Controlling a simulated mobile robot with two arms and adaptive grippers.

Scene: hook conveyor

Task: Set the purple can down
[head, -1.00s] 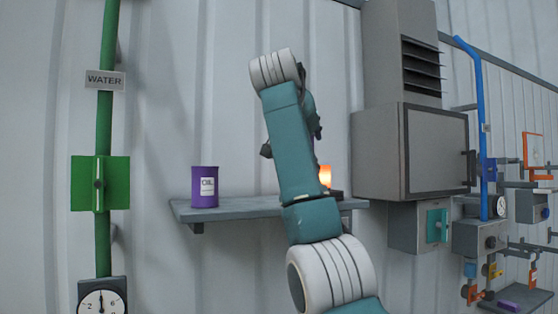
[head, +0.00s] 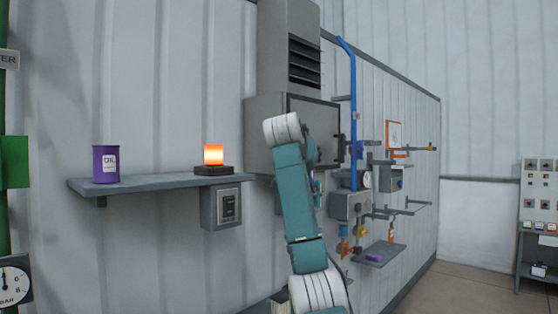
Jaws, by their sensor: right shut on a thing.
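The purple can (head: 105,163), with a white OIL label, stands upright at the left end of the grey wall shelf (head: 150,182). No gripper touches it. My right arm rises in the middle of the view, well to the right of the can. My right gripper (head: 328,153) is mostly hidden behind its own wrist, in front of the grey cabinet in the picture. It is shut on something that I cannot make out. My left gripper is not in view.
A lit orange lamp (head: 213,155) stands on the shelf's right end, above a switch box (head: 221,207). The grey cabinet (head: 265,130), blue pipe (head: 353,115) and valves stand to the right. A lower shelf (head: 378,254) holds a small purple item. The shelf's middle is clear.

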